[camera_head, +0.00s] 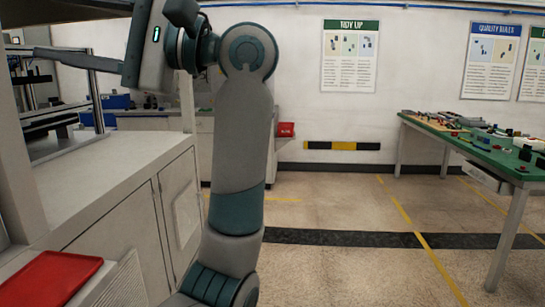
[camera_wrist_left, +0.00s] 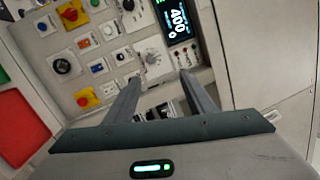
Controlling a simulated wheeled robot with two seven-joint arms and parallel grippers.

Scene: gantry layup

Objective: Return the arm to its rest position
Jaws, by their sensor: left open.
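My left arm rises through the middle of the head view and bends over to the left at the top. My left gripper (camera_head: 42,36) points left beside the pale machine cabinet. In the left wrist view the two fingers of my left gripper (camera_wrist_left: 159,79) are apart, with nothing held between them. They point at a control panel (camera_wrist_left: 112,62) with knobs, buttons and a lit display (camera_wrist_left: 178,20). I cannot tell whether the fingertips touch the panel. My right gripper is in neither view.
A pale cabinet (camera_head: 120,205) stands close on the left, with a red tray (camera_head: 48,280) at lower left. A green-topped table (camera_head: 470,150) with small parts is at the right. The floor (camera_head: 335,270) between them is clear.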

